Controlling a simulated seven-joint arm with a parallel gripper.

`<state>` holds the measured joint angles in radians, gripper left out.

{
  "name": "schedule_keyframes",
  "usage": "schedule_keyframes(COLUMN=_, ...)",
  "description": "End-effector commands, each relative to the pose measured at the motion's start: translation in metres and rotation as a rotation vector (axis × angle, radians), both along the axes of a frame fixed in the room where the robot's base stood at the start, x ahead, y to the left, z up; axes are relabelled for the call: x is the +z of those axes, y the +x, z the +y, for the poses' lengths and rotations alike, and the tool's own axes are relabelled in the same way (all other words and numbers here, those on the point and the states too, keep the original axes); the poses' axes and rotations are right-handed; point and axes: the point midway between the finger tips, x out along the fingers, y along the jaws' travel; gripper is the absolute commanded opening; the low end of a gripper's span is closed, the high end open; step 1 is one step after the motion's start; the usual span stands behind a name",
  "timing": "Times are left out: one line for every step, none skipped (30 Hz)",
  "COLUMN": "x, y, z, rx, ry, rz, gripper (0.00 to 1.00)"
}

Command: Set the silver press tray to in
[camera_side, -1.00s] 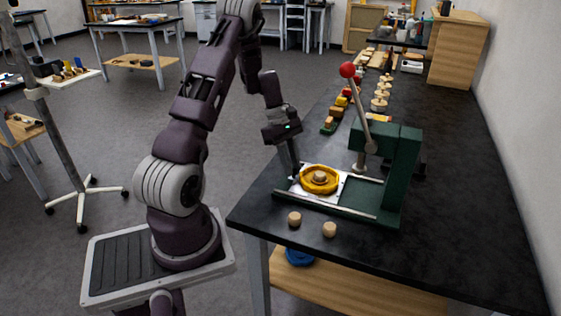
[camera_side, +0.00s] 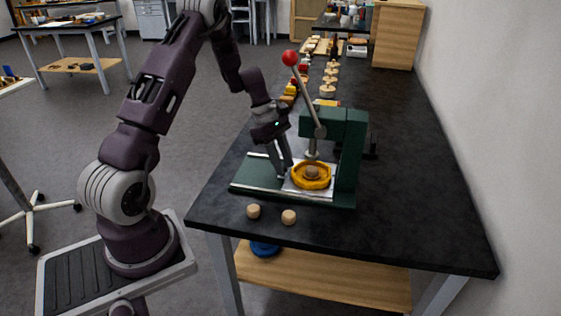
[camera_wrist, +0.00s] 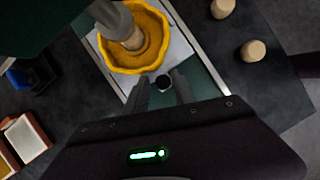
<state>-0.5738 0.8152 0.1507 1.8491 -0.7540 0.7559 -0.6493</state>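The silver press tray (camera_side: 289,188) is a flat plate on the rails of the green press (camera_side: 349,137). It sits at the right end of the rails, against the press column and under the ram. A yellow scalloped dish (camera_side: 325,178) with a round wooden piece (camera_side: 312,172) in it rests on the tray; both show in the wrist view too, where the ram covers part of them. My gripper (camera_side: 284,176) points down at the tray's left edge. In the wrist view its fingers (camera_wrist: 162,78) stand apart on either side of a small dark knob (camera_wrist: 163,83); contact is unclear.
Two wooden pegs (camera_side: 253,211) (camera_side: 289,217) stand on the black bench (camera_side: 400,220) in front of the press. The press lever with its red ball (camera_side: 290,58) rises beside my gripper. Coloured pieces line the bench behind. The bench is clear to the right.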

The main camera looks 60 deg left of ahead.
Motion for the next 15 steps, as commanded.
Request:
schedule_keyframes(x=0.000, y=-0.001, z=0.000, rx=0.001, ry=0.000, rz=0.002, gripper=0.30)
schedule_keyframes(x=0.000, y=-0.001, z=0.000, rx=0.001, ry=0.000, rz=0.002, gripper=0.30)
schedule_keyframes(x=0.000, y=-0.001, z=0.001, rx=0.001, ry=0.000, rz=0.002, gripper=0.30)
schedule_keyframes(x=0.001, y=-0.001, z=0.001, rx=0.001, ry=0.000, rz=0.002, gripper=0.30)
schedule_keyframes(x=0.003, y=-0.001, z=0.002, rx=0.000, ry=0.002, rz=0.001, gripper=0.30)
schedule_keyframes(x=0.009, y=-0.002, z=0.005, rx=-0.001, ry=0.003, rz=0.000, gripper=0.30)
schedule_keyframes(x=0.014, y=-0.002, z=0.007, rx=0.000, ry=0.003, rz=-0.001, gripper=0.30)
schedule_keyframes(x=0.020, y=-0.003, z=0.009, rx=0.001, ry=0.004, rz=-0.001, gripper=0.30)
schedule_keyframes(x=0.029, y=-0.005, z=0.012, rx=0.001, ry=0.004, rz=-0.003, gripper=0.30)
schedule_keyframes(x=0.035, y=-0.005, z=0.014, rx=0.001, ry=0.003, rz=-0.003, gripper=0.30)
schedule_keyframes(x=0.040, y=-0.006, z=0.017, rx=0.002, ry=0.004, rz=-0.002, gripper=0.30)
schedule_keyframes(x=0.047, y=-0.008, z=0.019, rx=0.000, ry=0.004, rz=-0.002, gripper=0.30)
schedule_keyframes(x=0.052, y=-0.008, z=0.021, rx=0.000, ry=0.003, rz=-0.002, gripper=0.30)
schedule_keyframes(x=0.056, y=-0.009, z=0.022, rx=0.000, ry=0.002, rz=-0.002, gripper=0.30)
schedule_keyframes(x=0.060, y=-0.009, z=0.024, rx=0.000, ry=0.002, rz=-0.003, gripper=0.30)
